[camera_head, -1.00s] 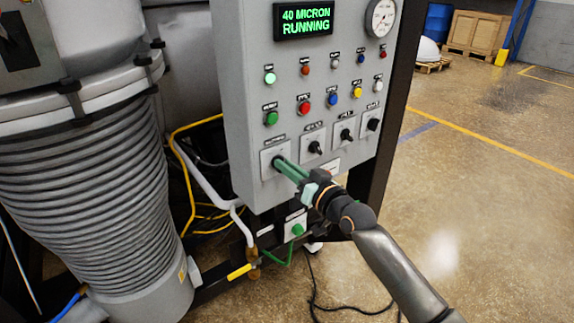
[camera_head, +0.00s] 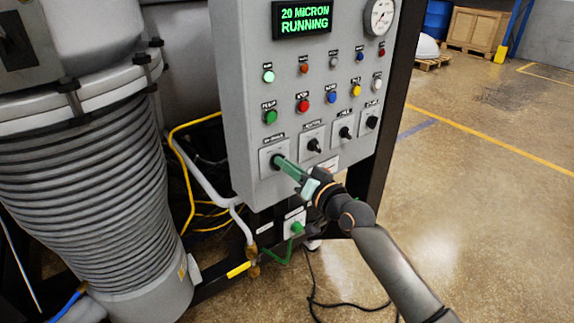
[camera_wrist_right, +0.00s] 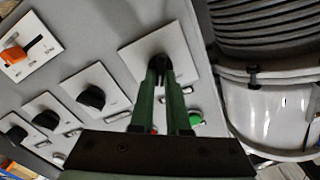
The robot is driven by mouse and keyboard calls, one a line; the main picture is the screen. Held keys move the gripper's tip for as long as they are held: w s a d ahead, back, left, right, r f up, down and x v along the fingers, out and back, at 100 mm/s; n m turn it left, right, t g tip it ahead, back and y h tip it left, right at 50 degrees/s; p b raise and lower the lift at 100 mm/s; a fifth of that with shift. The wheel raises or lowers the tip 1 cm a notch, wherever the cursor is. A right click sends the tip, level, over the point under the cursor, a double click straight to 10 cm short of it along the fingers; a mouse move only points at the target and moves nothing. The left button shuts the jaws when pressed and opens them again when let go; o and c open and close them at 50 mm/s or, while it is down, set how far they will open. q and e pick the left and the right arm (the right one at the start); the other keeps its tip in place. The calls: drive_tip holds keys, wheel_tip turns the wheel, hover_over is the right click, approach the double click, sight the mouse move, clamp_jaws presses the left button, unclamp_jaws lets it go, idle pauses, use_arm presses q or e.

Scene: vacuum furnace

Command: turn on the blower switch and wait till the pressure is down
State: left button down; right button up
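The control panel's display (camera_head: 302,18) reads "20 MICRON RUNNING" in green. A row of black rotary switches sits low on the panel, with labels too small to read. My right gripper (camera_head: 283,161) is at the leftmost switch (camera_head: 276,159), its green fingers pointing at the panel. In the right wrist view, the two fingertips (camera_wrist_right: 161,70) lie close on either side of this switch's black knob (camera_wrist_right: 160,62), which is partly hidden between them. I cannot tell which switch is labelled blower. My left gripper is not in view.
A round gauge (camera_head: 379,16) is at the panel's top right. Several coloured buttons sit above the switches. A ribbed grey vessel (camera_head: 85,200) stands at left. A green-knobbed box (camera_head: 295,226) and hoses are below the panel. The floor at right is clear.

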drive_tip(key=o, duration=0.4)
drive_tip(key=shift+o, duration=0.2)
drive_tip(key=v, duration=1.2)
drive_tip(key=shift+s+d, duration=0.15)
drive_tip(key=shift+s, duration=0.1)
drive_tip(key=s+d+f+g+h, duration=0.2)
drive_tip(key=s+d+f+h, duration=0.2)
drive_tip(key=s+f, duration=0.9)
drive_tip(key=s+d+f+n+g+h+p, duration=0.1)
drive_tip(key=s+d+f+g+h, duration=0.2)
drive_tip(key=s+f, duration=1)
wheel_tip(320, 180, down, 6)
drive_tip(key=shift+s+d+f+h, duration=0.15)
drive_tip(key=shift+s+d+h, duration=0.15)
drive_tip(key=shift+d+h, duration=0.45)
